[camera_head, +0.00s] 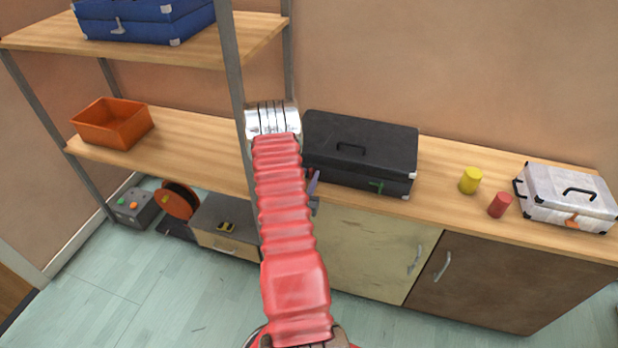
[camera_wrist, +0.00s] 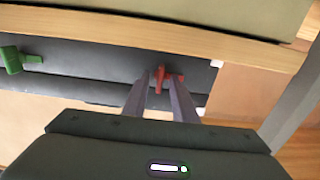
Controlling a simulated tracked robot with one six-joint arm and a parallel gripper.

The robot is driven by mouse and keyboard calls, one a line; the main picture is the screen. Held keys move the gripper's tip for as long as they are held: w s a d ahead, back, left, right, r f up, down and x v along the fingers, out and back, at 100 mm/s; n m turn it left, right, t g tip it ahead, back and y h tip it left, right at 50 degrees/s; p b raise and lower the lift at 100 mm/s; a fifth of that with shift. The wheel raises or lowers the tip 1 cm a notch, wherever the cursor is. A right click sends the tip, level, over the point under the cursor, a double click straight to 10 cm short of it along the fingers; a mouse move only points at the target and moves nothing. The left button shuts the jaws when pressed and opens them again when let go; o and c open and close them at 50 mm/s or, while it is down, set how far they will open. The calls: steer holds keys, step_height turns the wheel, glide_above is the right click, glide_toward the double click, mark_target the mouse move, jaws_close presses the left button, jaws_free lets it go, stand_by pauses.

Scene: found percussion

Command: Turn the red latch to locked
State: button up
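The black case (camera_head: 360,148) stands on the wooden counter, with a green latch (camera_head: 378,187) on its front right. The red latch (camera_wrist: 161,77) is on the same case front, seen in the wrist view between my fingertips. My gripper (camera_wrist: 159,88) is open, one finger on each side of the red latch. I cannot tell whether the fingers touch it. The green latch also shows at the left of the wrist view (camera_wrist: 20,60).
A yellow cylinder (camera_head: 470,180), a red cylinder (camera_head: 500,205) and a white case (camera_head: 566,198) stand right of the black case. A grey shelf post (camera_head: 231,80) rises close to my arm. An orange bin (camera_head: 112,124) sits on the left shelf.

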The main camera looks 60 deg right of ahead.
jaws_close()
stand_by(0.3)
